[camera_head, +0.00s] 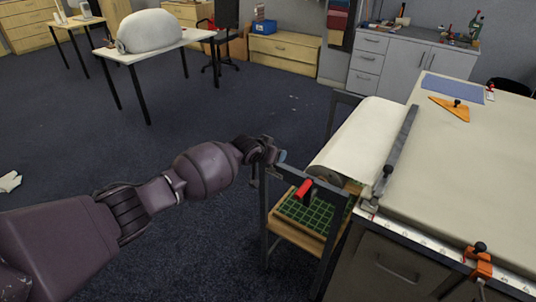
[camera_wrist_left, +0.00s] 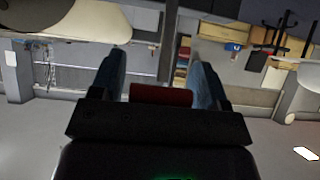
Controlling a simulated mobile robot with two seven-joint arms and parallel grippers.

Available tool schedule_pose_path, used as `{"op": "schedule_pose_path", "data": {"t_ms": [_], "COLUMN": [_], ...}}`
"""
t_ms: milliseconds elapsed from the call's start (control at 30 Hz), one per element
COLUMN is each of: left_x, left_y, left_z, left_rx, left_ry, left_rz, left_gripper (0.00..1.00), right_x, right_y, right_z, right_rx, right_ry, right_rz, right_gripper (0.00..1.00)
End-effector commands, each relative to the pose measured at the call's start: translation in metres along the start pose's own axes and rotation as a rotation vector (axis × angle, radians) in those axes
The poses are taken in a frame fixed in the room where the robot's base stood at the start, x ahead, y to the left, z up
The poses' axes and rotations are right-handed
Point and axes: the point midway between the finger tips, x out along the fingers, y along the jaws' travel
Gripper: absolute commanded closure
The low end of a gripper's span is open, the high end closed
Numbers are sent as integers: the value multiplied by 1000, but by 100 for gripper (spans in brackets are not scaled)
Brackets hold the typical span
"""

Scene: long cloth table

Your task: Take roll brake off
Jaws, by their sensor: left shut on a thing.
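The roll of pale cloth (camera_head: 362,138) lies in a dark metal stand at the left end of the table. A red brake handle (camera_head: 304,188) sits at the near side of the stand, below the roll's end. My left gripper (camera_head: 279,156) is beside the stand, close to the roll's near end. The contact itself is hard to see in the head view. My right gripper is not in view.
The cloth-covered table (camera_head: 460,170) fills the right, with a metal bar (camera_head: 402,140) along its left end and an orange clamp (camera_head: 480,262) at its front edge. A green grid mat (camera_head: 305,214) lies on the stand's low shelf. Open floor (camera_head: 200,255) lies to the left.

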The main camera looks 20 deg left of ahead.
Motion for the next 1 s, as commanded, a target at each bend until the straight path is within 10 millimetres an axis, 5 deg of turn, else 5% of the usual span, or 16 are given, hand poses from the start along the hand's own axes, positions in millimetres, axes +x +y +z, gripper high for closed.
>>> {"op": "schedule_pose_path", "data": {"t_ms": [967, 1000], "left_x": [16, 16], "left_y": [0, 0], "left_z": [-9, -9], "left_rx": [0, 0], "left_ry": [-76, -76], "left_rz": [0, 0], "left_gripper": [74, 25], "right_x": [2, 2], "right_y": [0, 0], "right_z": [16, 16], "right_rx": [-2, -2], "right_ry": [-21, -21], "right_rz": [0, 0], "right_gripper": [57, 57]}}
